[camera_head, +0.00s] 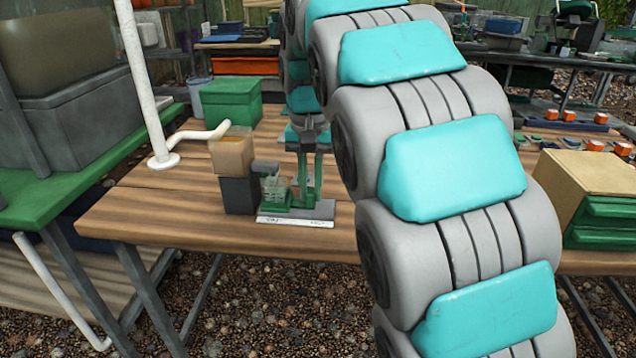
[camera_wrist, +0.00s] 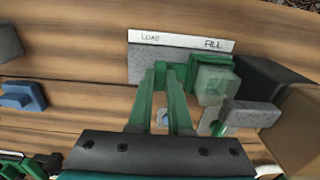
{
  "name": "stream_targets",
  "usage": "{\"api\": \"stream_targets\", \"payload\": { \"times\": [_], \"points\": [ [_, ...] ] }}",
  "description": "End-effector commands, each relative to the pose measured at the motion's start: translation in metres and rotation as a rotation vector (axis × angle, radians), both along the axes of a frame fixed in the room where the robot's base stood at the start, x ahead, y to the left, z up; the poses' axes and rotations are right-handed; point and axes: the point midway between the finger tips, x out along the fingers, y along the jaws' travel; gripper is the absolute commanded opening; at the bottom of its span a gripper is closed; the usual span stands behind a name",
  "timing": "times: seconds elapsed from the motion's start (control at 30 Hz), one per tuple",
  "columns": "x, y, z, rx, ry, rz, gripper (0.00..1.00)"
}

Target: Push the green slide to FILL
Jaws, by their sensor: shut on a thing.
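The green slide (camera_wrist: 197,74) sits on a grey base (camera_wrist: 143,66) behind a white strip marked LOAD and FILL (camera_wrist: 180,41). In the wrist view its body and a clear, pale green cup (camera_wrist: 215,84) lie at the FILL end, beside a dark block. The slide also shows low on the table in the head view (camera_head: 288,208), with the cup (camera_head: 275,188) to the left of my fingers. My gripper (camera_wrist: 168,70) points down and is shut at the slide's left part; it also shows in the head view (camera_head: 308,192). The exact grip contact is partly hidden by the fingers.
A dark block with a tan, clear-sided box (camera_head: 232,152) on top stands left of the slide. A white pipe (camera_head: 147,85) and a green box (camera_head: 231,101) stand farther back. The wooden table (camera_head: 150,215) is clear at front left. My arm covers the middle.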

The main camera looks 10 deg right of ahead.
Motion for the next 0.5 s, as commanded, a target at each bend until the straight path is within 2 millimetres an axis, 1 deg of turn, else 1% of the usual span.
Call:
{"api": "stream_targets", "payload": {
  "times": [0.37, 0.4, 0.5],
  "points": [
    [0.0016, 0.001, 0.0011, 0.002, -0.006, 0.002, 0.0],
    [0.0017, 0.0012, 0.0011, 0.002, -0.006, 0.002, 0.21],
    [0.0014, 0.0009, 0.0009, 0.002, -0.005, 0.002, 0.33]
  ]
}}
